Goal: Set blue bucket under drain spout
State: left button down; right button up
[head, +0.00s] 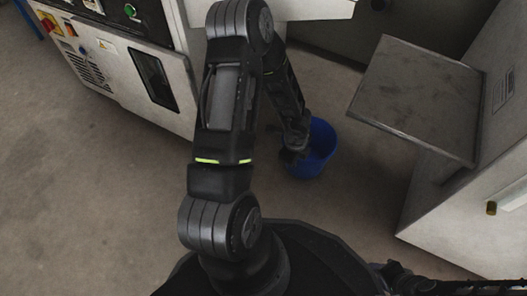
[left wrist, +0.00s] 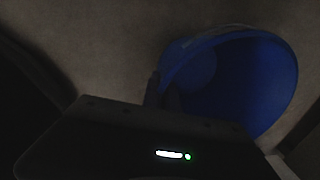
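The blue bucket (head: 321,150) is low near the floor, between the two machines, its near left side hidden by my left arm. My left gripper (head: 292,156) is at the bucket's left rim. In the left wrist view the bucket (left wrist: 255,80) shows its open mouth, and a dark finger of the left gripper (left wrist: 160,92) is by its rim. That view is too dark to tell whether the fingers are closed on the wall. A small brass fitting (head: 491,208), which may be the drain spout, sticks out of the grey machine at right. My right gripper is not seen.
A grey machine (head: 440,205) with a flat metal plate (head: 420,95) jutting left stands at right. A pale control cabinet (head: 125,75) with buttons stands at upper left. The concrete floor (head: 345,205) between the bucket and the right machine is clear.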

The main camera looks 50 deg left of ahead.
pick_arm(q)
jog(key=shift+w+d+r, duration=0.15)
jog(key=shift+w+d, duration=0.1)
jog(key=shift+w, duration=0.1)
jog(key=shift+a, duration=0.1)
jog(key=s+a+p, duration=0.3)
jog(key=a+p, duration=0.1)
jog(key=a, duration=0.4)
jog(key=s+a+p, duration=0.3)
jog(key=a+p, duration=0.1)
jog(key=a, duration=0.5)
